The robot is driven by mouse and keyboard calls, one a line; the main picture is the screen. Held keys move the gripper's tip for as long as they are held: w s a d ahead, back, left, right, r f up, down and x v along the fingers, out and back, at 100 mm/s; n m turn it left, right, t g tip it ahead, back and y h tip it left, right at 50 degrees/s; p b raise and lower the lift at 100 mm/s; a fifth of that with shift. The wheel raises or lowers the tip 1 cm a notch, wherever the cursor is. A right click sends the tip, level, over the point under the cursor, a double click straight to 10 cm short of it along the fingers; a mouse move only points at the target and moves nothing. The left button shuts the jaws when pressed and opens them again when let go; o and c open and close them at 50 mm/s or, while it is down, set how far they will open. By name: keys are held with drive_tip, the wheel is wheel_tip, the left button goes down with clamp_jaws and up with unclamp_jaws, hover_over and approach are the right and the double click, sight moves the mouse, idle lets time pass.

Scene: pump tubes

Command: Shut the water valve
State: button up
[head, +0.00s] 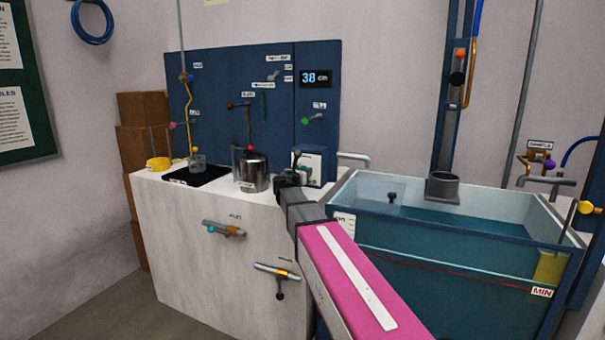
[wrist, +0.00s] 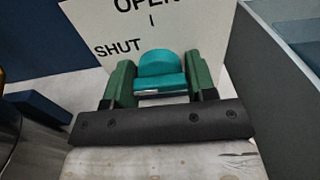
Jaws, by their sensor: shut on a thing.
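A teal valve knob (wrist: 162,72) sits in front of a white plate (wrist: 130,25) marked OPEN and SHUT in the wrist view. My gripper (wrist: 160,82) is shut on this knob, with a dark green finger on each side. The word SHUT is left of the knob and OPEN is above it, partly cut off. In the head view my gripper (head: 290,180) is at the blue box with a white face (head: 314,162) on the white counter. My gripper hides part of it there. I cannot read the word water on any label.
A steel pot (head: 251,176) stands close left of my gripper. A glass-walled water tank (head: 440,260) is to the right. Valve handles project from the counter front (head: 190,270), and more valves are on the blue panel (head: 225,85).

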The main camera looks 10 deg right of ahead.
idle(0.5)
drive_tip(key=o, duration=0.9)
drive_tip(key=shift+o, duration=0.2)
drive_tip(key=shift+s, duration=0.1)
drive_tip(key=v, duration=1)
drive_tip(key=shift+s+a, duration=0.25)
drive_tip(key=shift+s, duration=0.05)
drive_tip(key=shift+s, duration=0.1)
